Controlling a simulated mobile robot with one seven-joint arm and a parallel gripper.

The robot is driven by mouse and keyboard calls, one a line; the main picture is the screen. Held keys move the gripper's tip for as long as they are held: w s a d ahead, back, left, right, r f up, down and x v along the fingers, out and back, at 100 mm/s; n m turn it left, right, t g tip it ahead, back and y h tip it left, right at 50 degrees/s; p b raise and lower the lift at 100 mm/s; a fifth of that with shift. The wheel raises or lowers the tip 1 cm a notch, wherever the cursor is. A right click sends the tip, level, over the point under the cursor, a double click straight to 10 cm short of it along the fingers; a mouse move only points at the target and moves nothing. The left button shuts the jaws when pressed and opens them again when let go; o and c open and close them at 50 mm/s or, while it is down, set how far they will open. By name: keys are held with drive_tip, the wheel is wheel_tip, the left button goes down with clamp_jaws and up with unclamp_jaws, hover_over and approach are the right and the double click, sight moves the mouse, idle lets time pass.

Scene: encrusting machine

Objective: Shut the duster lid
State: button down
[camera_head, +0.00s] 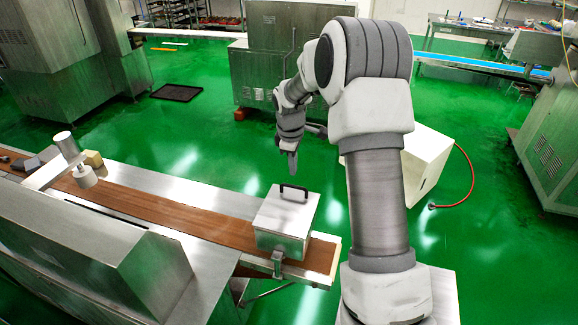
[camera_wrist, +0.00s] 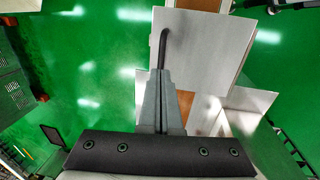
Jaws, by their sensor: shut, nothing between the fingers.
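The duster is a metal box (camera_head: 280,243) standing over the near right end of the brown conveyor. Its pale lid (camera_head: 285,212) lies across the top of the box, looking down or nearly down; I cannot tell if a small gap remains. A black bar handle (camera_head: 294,188) stands at the lid's far edge. My gripper (camera_head: 292,174) is shut and empty, pointing down just above the handle. In the wrist view, the shut fingertips (camera_wrist: 160,72) are close to the handle (camera_wrist: 163,45) at the left edge of the lid (camera_wrist: 200,50); contact is not clear.
The brown conveyor belt (camera_head: 155,204) runs left from the duster, past a grey spout (camera_head: 75,160). A white cabinet (camera_head: 424,165) with a red hose stands on the floor behind my arm. Green floor (camera_head: 225,145) is open beyond the conveyor.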

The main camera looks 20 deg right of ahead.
drive_tip(key=shift+g+y, duration=0.6)
drive_tip(key=shift+g, duration=0.3)
drive_tip(key=f, duration=0.1)
drive_tip(key=w+d+f, duration=0.1)
drive_tip(key=w+f+p, duration=0.1)
drive_tip(key=shift+w+d+f, duration=0.1)
drive_tip(key=shift+d+f, duration=0.2)
drive_tip(key=shift+d, duration=0.05)
drive_tip(key=shift+g+y, duration=0.7)
drive_tip(key=shift+g, duration=0.2)
drive_tip(key=shift+w+d+f+p, duration=0.1)
drive_tip(key=shift+w+d+f, duration=0.1)
drive_tip(key=shift+f, duration=0.45)
drive_tip(key=shift+w+d+f+p, duration=0.1)
drive_tip(key=shift+w+f, duration=0.1)
drive_tip(key=shift+f, duration=0.4)
drive_tip(key=shift+w+d+f+p, duration=0.1)
drive_tip(key=shift+w+f, duration=0.1)
drive_tip(key=shift+f, duration=0.45)
drive_tip(key=s+a+r+p+v, duration=0.1)
drive_tip(key=s+a+p+v, duration=0.15)
drive_tip(key=v, duration=1.35)
hover_over(295, 191)
drive_tip(key=w+d+b, duration=0.1)
drive_tip(key=w+d, duration=0.3)
drive_tip(key=w, duration=0.1)
drive_tip(key=shift+s+a+r, duration=0.1)
drive_tip(key=shift+s+a, duration=0.05)
drive_tip(key=shift+a, duration=0.1)
